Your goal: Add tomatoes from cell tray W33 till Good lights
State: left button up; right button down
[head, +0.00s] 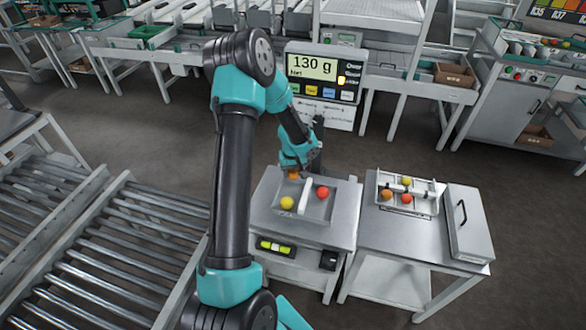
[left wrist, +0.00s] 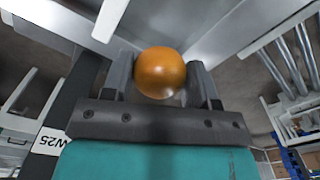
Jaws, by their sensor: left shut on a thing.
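My left gripper (head: 294,172) is shut on an orange tomato (left wrist: 160,73), which sits between the two fingers in the left wrist view. In the head view it is over the back left part of the weighing pan (head: 262,196). A yellow tomato (head: 287,203) and a red tomato (head: 322,193) lie in the pan, either side of a white divider. My right gripper is not in view.
A grey lid-like panel with a handle (head: 470,222) lies right of the cell tray. Roller conveyors (head: 110,255) stand at left. A tag reading W25 (left wrist: 48,141) shows in the left wrist view.

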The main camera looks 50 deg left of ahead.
aim_at(293, 190)
pick_arm(q)
jog(key=shift+f, duration=3.4)
jog(key=shift+f, duration=0.6)
jog(key=o, duration=0.8)
jog(key=shift+c, duration=0.2)
jog(key=c, duration=0.3)
jog(key=shift+r, duration=0.1)
jog(key=shift+r, duration=3.45)
jog(key=shift+f, duration=0.15)
